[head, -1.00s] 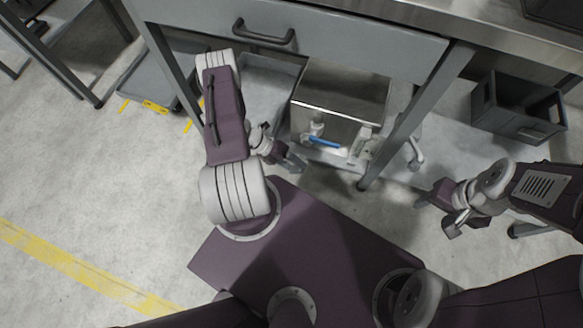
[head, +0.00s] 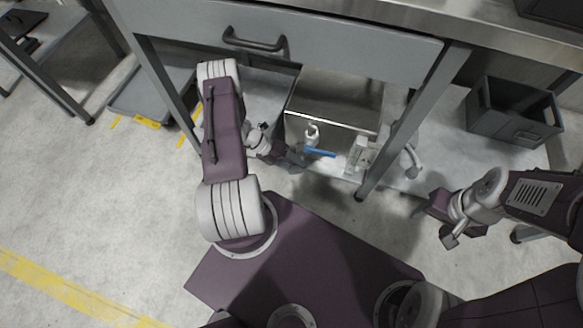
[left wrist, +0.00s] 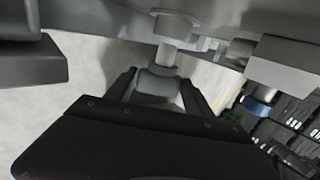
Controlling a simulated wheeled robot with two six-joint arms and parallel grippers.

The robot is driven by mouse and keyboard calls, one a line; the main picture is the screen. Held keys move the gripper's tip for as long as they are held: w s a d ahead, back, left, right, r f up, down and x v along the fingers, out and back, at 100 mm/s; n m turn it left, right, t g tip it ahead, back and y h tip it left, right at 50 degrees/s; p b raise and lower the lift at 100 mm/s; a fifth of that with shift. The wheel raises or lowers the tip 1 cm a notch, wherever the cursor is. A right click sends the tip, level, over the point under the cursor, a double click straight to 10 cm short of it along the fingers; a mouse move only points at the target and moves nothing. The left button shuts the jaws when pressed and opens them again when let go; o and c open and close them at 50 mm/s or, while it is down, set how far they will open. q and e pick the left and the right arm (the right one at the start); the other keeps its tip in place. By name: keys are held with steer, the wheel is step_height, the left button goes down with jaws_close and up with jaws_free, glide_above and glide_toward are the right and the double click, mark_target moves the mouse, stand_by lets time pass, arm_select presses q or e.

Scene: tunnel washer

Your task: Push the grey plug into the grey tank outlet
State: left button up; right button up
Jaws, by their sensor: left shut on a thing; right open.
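The steel tank (head: 335,98) stands under the workbench in the head view. My left gripper (head: 293,161) is low at its front left corner. In the left wrist view the left gripper (left wrist: 158,92) is shut on the grey plug (left wrist: 157,84), a short grey cylinder with a narrower pale end pointing at the tank. A grey outlet (left wrist: 178,27) on the tank is close beyond that end, roughly in line; I cannot tell whether they touch. In the head view the plug is hidden. My right gripper (head: 437,220) is open and empty over the floor at the right.
A white fitting (head: 312,134) and a blue handle (head: 320,153) are on the tank's front. A bench leg (head: 399,125) stands right of the tank. A dark grey crate (head: 514,112) is at the right. A flat grey tray (head: 150,95) is at the left. The floor at lower left is clear.

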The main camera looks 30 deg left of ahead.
arm_select(q)
steer(key=shift+w, duration=0.15)
steer(key=shift+w+a+f+b, duration=0.1)
steer(key=shift+w+a+b, duration=0.1)
steer(key=shift+w+b, duration=0.25)
steer(key=shift+w, duration=0.35)
steer(key=shift+w+a, duration=0.15)
steer(key=shift+w, duration=0.15)
stand_by(0.3)
steer(key=o, duration=1.7)
steer(key=shift+c, duration=0.2)
steer(key=p+v, duration=0.4)
steer(key=v, duration=0.5)
steer(key=shift+p, duration=0.35)
